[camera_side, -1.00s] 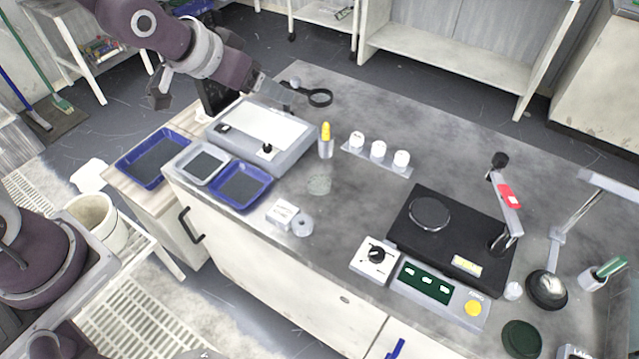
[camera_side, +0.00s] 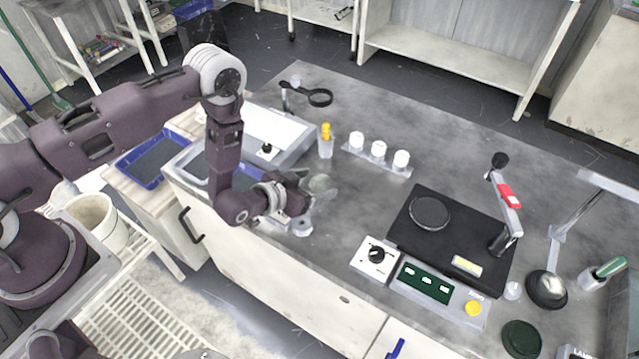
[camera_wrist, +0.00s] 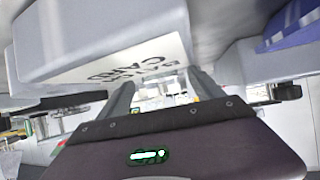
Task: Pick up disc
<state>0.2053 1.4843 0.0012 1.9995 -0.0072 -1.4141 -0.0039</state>
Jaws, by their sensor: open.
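My gripper (camera_side: 312,190) is low over the front edge of the bench, at the end of my bent arm. In the wrist view its two fingers (camera_wrist: 163,88) stand apart, with nothing clearly held between them. A small pale grey disc (camera_side: 302,228) lies on the bench just below my gripper in the side view, partly covered by it. A gap between gripper and disc cannot be judged. The disc cannot be made out in the wrist view. A black disc (camera_side: 430,212) lies on the black polishing unit, and a dark green disc (camera_side: 522,338) lies at the front right.
A white block with a "BATCH CARD" label (camera_wrist: 125,62) is close by my left finger in the wrist view. Three white-topped pots (camera_side: 379,149) and a yellow-capped bottle (camera_side: 326,142) stand behind my gripper. A blue tray (camera_side: 150,160) is at left.

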